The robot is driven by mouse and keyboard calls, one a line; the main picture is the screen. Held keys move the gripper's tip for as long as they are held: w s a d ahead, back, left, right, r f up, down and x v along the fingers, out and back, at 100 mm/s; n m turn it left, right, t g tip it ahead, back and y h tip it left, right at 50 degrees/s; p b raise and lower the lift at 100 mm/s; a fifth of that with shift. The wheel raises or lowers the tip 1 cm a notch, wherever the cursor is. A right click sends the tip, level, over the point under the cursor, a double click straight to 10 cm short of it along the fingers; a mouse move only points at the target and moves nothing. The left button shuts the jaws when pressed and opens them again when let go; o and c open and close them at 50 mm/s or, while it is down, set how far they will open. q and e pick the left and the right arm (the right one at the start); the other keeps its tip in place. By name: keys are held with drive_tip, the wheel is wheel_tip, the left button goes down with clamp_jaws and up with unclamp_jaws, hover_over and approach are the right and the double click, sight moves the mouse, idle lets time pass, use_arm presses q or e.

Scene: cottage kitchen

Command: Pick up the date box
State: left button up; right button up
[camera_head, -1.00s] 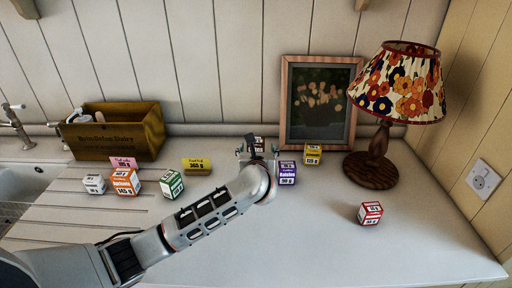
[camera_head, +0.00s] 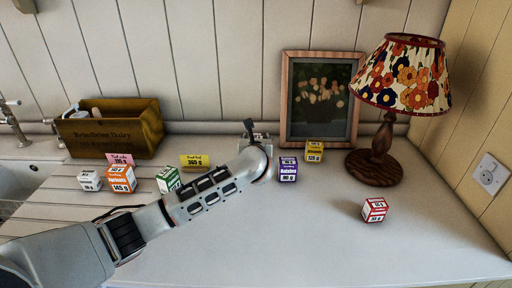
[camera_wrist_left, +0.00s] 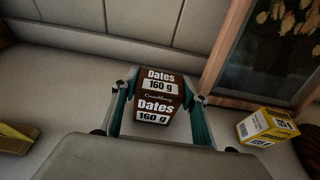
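The date box (camera_wrist_left: 160,97) is brown with white "Dates 160 g" labels. In the left wrist view it stands on the counter between the two fingers of my left gripper (camera_wrist_left: 160,104). The fingers are open, one on each side of the box, with narrow gaps that seem to remain. In the head view my left gripper (camera_head: 257,138) is at the back of the counter, left of the framed picture, and its wrist hides the date box. My right gripper is not in view.
A purple raisins box (camera_head: 288,169) and a yellow box (camera_head: 315,151) stand just right of the gripper. A yellow packet (camera_head: 195,161) and green box (camera_head: 168,180) are left. The picture frame (camera_head: 285,105) and lamp (camera_head: 376,165) stand behind right.

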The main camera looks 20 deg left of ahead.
use_arm(q)
drive_tip(key=c, duration=0.4)
drive_tip(key=shift+r, duration=0.1)
